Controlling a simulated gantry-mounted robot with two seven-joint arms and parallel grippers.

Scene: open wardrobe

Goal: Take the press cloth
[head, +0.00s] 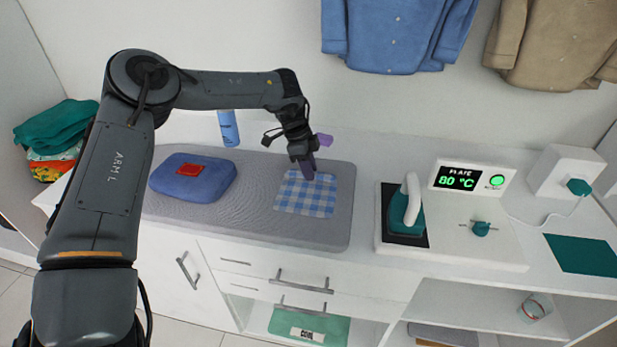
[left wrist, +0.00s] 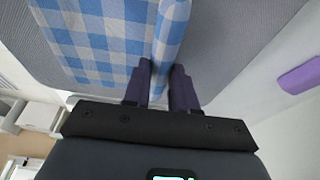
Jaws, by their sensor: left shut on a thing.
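The press cloth, a blue-and-white checked cloth (head: 305,198), lies on the right part of the grey padded ironing board (head: 245,205). In the left wrist view the cloth (left wrist: 95,40) fills the upper left, with a raised fold at its edge. My left gripper (head: 307,173) is at the cloth's far edge, pointing down. In the left wrist view its two purple fingers (left wrist: 164,75) are shut on that fold. Most of the cloth still lies flat on the board. My right gripper is in neither view.
A blue pad (head: 212,180) with a red patch lies left of the cloth. A spray bottle (head: 228,128) and a small purple object (head: 325,140) are behind. The iron (head: 404,208) stands right, by a panel reading 80 °C (head: 459,179). Shirts (head: 395,35) hang above.

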